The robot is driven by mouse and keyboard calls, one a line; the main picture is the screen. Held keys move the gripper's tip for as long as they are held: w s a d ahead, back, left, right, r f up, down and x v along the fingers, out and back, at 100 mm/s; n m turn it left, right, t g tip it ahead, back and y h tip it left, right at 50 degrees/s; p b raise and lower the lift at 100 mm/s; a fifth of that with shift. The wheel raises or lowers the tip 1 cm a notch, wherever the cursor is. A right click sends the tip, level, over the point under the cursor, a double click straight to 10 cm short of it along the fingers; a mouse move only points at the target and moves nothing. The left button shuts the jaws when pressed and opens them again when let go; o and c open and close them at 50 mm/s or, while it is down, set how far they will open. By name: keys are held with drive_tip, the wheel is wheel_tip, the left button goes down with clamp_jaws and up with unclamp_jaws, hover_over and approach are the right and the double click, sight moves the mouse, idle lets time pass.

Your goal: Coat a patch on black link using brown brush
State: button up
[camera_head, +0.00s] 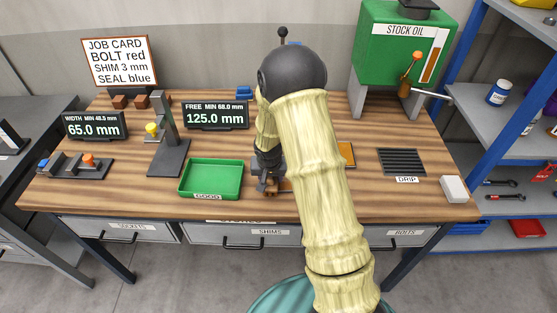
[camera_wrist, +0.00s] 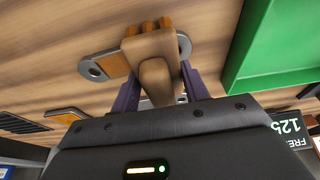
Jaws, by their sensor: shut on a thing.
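My gripper (camera_wrist: 160,92) is shut on the brown brush (camera_wrist: 150,48), a wooden block with a rounded handle and orange-brown bristles. In the wrist view a link (camera_wrist: 93,69) lies on the bench behind the brush, looking grey rather than black, with a round holed eye at each end. An orange-brown patch (camera_wrist: 116,64) shows on it left of the brush; the brush hides the link's middle. I cannot tell whether the bristles touch it. In the head view my gripper (camera_head: 268,184) is low over the bench, right of the green tray, partly hidden by my arm.
The green GOOD tray (camera_head: 211,195) stands close left of my gripper. An orange pad (camera_head: 347,155) lies to the right, partly behind my arm. Further right are the DRIP grate (camera_head: 402,161) and a white block (camera_head: 454,188). The gauge stand (camera_head: 168,150) and displays stand left and behind.

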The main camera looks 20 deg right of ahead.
drive_tip(key=shift+w+a, duration=0.15)
drive_tip(key=shift+a, duration=0.2)
drive_tip(key=shift+d, duration=0.25)
drive_tip(key=d, duration=0.1)
drive_tip(key=s+d, duration=0.1)
drive_tip(key=d, duration=0.1)
drive_tip(key=shift+d+p, duration=0.1)
drive_tip(key=shift+p, duration=0.25)
drive_tip(key=shift+d+r, duration=0.15)
drive_tip(key=shift+r, duration=0.15)
wheel_tip(320, 180, up, 8)
drive_tip(key=p, duration=0.5)
drive_tip(key=shift+f+p, duration=0.25)
drive_tip(key=shift+p, duration=0.05)
drive_tip(key=shift+s, duration=0.1)
